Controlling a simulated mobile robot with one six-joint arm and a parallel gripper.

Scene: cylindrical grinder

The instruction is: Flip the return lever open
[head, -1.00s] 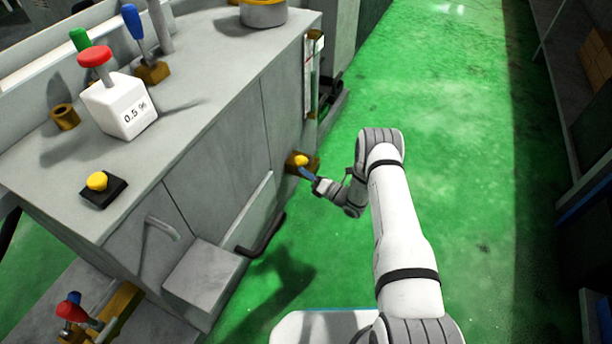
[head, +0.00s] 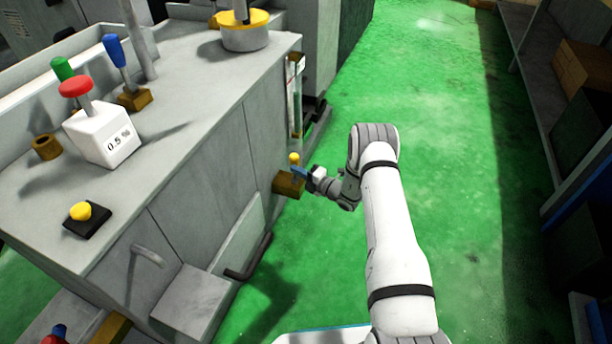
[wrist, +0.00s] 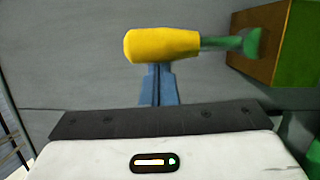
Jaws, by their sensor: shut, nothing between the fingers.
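The return lever has a yellow handle (head: 294,158) that now stands up above its brown block (head: 289,184) on the machine's side face. In the wrist view the yellow handle (wrist: 162,45) lies across the picture, with a green shaft (wrist: 230,42) running right to the block (wrist: 268,40). My gripper (head: 299,171) is shut and empty, beside the lever. In the wrist view its blue fingertips (wrist: 156,70) meet the lower edge of the handle, which hides their ends. They look in contact, but a small gap cannot be ruled out.
The grey machine (head: 200,170) fills the left. On its top are a white box with a red knob (head: 103,135), a blue lever (head: 116,55) and a yellow button (head: 82,211). A bent black bar (head: 250,260) sticks out low. Green floor (head: 440,200) is clear at right.

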